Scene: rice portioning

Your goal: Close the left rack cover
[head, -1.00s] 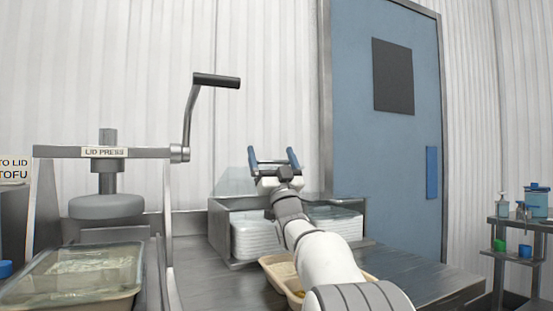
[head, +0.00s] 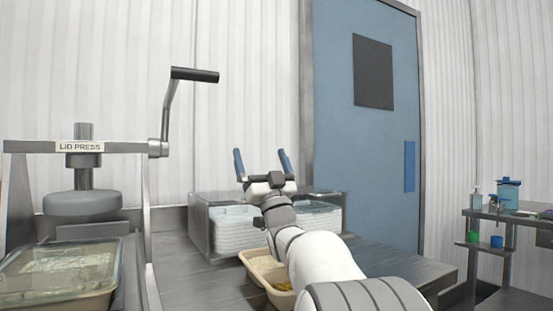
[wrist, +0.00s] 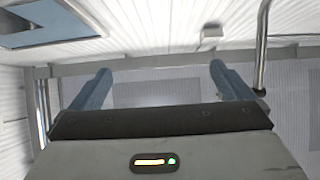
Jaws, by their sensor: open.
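The steel rack (head: 199,232) stands on the counter at the centre of the head view, with stacks of white trays (head: 236,234) in it. Its clear left cover (head: 222,199) appears to lie flat across the top of the left side; its edges are faint. I see no contact with the cover. My arm hides the middle of the rack and part of its right side. The wrist view shows both blue fingers (wrist: 159,72) apart, with nothing between them.
The lid press (head: 82,204) with its crank (head: 195,75) stands at the left, over a covered tray (head: 60,272). A beige food tray (head: 262,268) sits in front of the rack, partly behind my arm. A blue door (head: 365,150) and side table (head: 510,215) are at the right.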

